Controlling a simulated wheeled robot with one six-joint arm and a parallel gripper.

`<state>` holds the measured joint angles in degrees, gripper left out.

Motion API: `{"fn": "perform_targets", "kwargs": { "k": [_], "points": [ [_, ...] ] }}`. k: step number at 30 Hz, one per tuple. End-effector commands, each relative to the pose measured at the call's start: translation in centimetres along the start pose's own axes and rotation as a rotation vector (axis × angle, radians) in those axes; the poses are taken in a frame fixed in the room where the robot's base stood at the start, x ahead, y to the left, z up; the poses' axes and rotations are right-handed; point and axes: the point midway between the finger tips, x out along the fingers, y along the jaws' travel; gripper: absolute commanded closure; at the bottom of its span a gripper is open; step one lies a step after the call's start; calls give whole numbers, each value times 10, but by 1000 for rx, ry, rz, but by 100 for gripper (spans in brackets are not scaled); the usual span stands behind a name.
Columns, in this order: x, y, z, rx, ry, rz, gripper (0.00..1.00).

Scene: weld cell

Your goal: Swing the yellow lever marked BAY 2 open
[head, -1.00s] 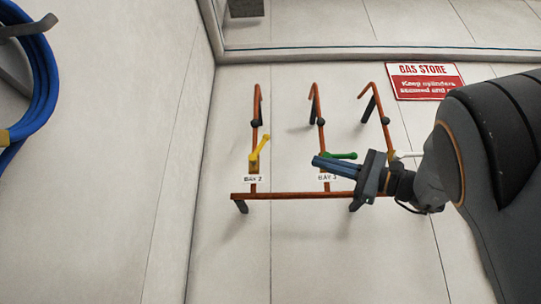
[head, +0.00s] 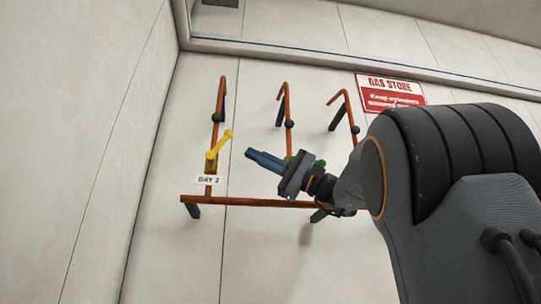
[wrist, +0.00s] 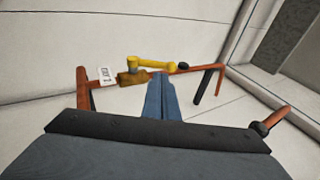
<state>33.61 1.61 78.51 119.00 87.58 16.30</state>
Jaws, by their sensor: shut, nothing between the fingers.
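The yellow lever (head: 219,147) is on the left copper pipe above a white BAY 2 label (head: 208,181). Its handle slants up and to the right in the head view. In the wrist view the yellow lever (wrist: 152,64) lies just beyond the fingertips, its handle pointing right, with the label (wrist: 104,76) to its left. My gripper (head: 248,154) is shut and empty, its blue fingers together and pointing left toward the lever. In the wrist view the fingertips (wrist: 160,76) sit close to the handle; I cannot tell whether they touch it.
A horizontal copper pipe (head: 245,202) runs below on brackets. A red and white GAS STORE sign (head: 392,92) is on the wall at right. The wall left of the pipes is clear.

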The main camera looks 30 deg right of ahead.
Motion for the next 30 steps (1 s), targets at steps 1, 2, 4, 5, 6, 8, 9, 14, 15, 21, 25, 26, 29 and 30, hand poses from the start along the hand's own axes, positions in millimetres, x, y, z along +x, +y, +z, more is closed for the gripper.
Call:
{"fn": "perform_targets", "kwargs": {
  "k": [1, 2, 4, 5, 6, 8, 9, 14, 15, 21, 25, 26, 29, 30],
  "points": [
    [12, -2, 2, 2, -4, 1, 100],
    [18, -3, 2, 2, -4, 1, 100],
    [32, -3, 2, 2, -4, 1, 100],
    [36, -3, 2, 2, -3, 0, 100],
    [41, -3, 2, 1, -3, 0, 100],
    [49, -2, 2, 1, -3, 0, 100],
    [53, -2, 2, 2, -2, 0, 100],
    [64, -1, 1, 0, -2, 0, 100],
    [66, -1, 1, 0, -1, 0, 100],
    [68, 0, 0, 0, 1, 0, 100],
    [68, 0, 0, 0, 0, 0, 100],
    [68, 0, 0, 0, 0, 0, 100],
    [68, 0, 0, 0, 0, 0, 100],
    [68, 0, 0, -1, 0, 0, 100]
  ]
}}
